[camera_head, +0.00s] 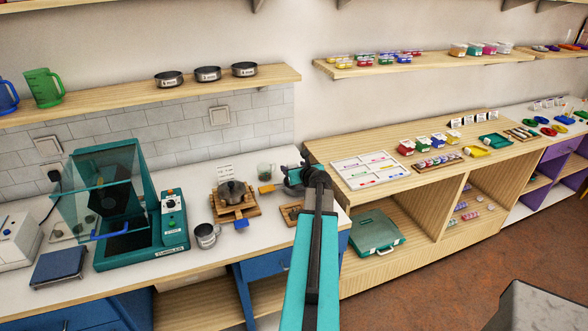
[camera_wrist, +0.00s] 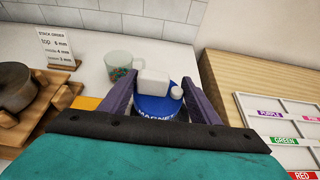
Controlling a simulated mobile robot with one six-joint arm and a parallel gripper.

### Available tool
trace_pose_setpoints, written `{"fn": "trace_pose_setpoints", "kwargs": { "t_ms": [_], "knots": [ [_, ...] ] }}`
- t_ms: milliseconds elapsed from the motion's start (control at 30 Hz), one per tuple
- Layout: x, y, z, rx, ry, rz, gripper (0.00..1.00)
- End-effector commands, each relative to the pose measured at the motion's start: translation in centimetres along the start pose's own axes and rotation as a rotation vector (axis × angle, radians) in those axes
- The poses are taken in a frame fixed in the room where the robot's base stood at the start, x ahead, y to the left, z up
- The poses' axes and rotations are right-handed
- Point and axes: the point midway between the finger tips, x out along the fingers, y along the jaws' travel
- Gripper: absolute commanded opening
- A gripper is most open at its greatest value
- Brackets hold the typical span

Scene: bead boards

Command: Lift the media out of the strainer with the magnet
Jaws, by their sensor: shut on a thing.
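My gripper (camera_wrist: 162,110) is shut on the blue magnet (camera_wrist: 153,106), whose label reads MAGNET. A white block and a small white knob show at the magnet between the purple fingers. In the head view my gripper (camera_head: 292,180) is at the right end of the white counter, mostly behind my arm. A dark round pan (camera_head: 232,190), maybe the strainer, sits on a wooden stand (camera_head: 236,211) to the left; it also shows at the left of the wrist view (camera_wrist: 14,88). A clear mug (camera_wrist: 120,66) with coloured bits stands just beyond the magnet. What lies under the magnet is hidden.
An orange flat piece (camera_head: 266,188) lies between the stand and my gripper. A metal cup (camera_head: 206,235) and a teal machine (camera_head: 130,210) stand further left. The wooden bench (camera_head: 470,165) with a labelled sorting board (camera_head: 368,169) is to the right. A stack order card (camera_wrist: 57,48) stands behind.

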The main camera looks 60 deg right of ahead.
Motion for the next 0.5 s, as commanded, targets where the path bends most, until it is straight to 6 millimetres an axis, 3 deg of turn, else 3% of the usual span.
{"fn": "trace_pose_setpoints", "kwargs": {
  "t_ms": [500],
  "knots": [
    [-1.0,0.0,2.5,0.000,-0.001,-0.001,0.29]
  ]
}}
